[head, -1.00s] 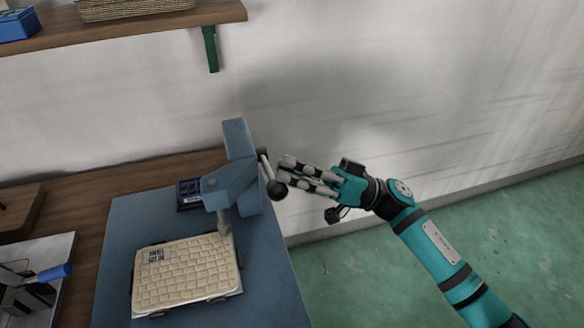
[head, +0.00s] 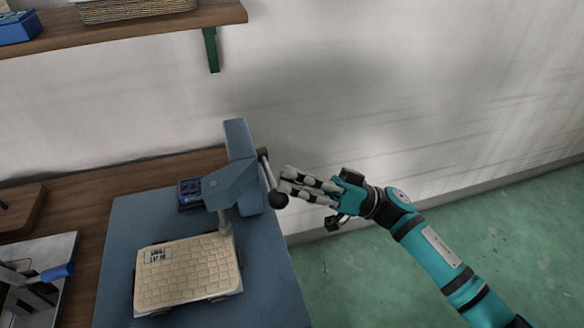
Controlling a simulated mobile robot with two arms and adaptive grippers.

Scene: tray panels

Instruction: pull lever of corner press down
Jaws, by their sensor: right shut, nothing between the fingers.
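The corner press (head: 237,180) is a blue-grey machine standing on a blue base plate at the table's right side. Its lever (head: 266,170) is a short grey rod on the press's right side, slanting down to a dark ball knob (head: 278,200). My right gripper (head: 283,181) is shut and empty, with its fingertips right by the lever, just above the knob. I cannot tell whether they touch it. A cream tray panel (head: 187,272) with a grid pattern and a label lies under the press ram. My left gripper is not in view.
A small dark blue box (head: 190,193) sits behind the press's left side. A metal fixture with a blue handle (head: 57,271) stands at the left. A wooden shelf (head: 150,22) on a green bracket hangs above. Free space lies right of the table.

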